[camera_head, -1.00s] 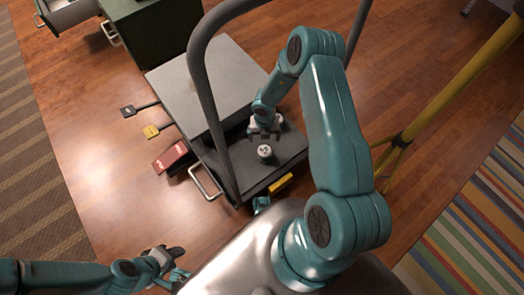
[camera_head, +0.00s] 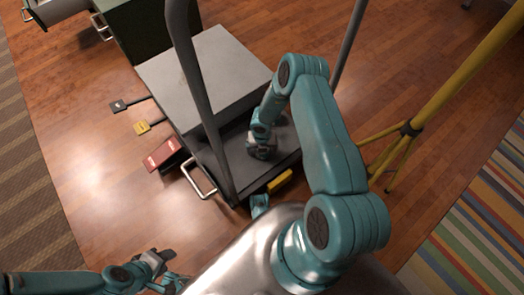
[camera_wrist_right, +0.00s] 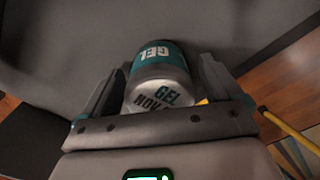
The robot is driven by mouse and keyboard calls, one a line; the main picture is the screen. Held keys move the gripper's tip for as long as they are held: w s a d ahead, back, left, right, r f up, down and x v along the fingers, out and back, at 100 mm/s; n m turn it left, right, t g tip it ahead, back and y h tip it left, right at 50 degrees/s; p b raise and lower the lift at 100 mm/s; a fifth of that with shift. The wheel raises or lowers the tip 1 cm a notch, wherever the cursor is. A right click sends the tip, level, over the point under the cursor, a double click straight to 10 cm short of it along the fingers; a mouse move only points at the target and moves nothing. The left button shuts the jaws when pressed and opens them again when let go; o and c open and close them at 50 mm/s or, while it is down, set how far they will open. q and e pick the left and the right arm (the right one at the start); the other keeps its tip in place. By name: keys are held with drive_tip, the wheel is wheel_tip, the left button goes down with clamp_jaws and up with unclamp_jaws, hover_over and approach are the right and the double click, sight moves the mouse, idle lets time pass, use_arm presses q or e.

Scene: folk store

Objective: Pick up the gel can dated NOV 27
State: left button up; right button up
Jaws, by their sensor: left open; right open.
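Below that, GEL and NOV show, but the date number is hidden behind my gripper. My right gripper (camera_wrist_right: 163,72) is open, with its fingers on either side of the can; whether they touch it I cannot tell. In the head view, my right gripper (camera_head: 262,150) is low over the dark lower deck of the cart (camera_head: 232,160) and hides the can. My left gripper (camera_head: 172,268) is open and empty near the bottom left, away from the cart.
The cart's grey raised top (camera_head: 200,80) and upright handle bar (camera_head: 195,80) stand left of my right arm. A red box (camera_head: 166,154) lies beside the cart. A yellow tripod (camera_head: 410,128) stands at the right. A green cabinet (camera_head: 150,28) is at the back.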

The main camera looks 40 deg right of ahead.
drive_tip(key=shift+r, duration=0.15)
drive_tip(key=c, duration=1.2)
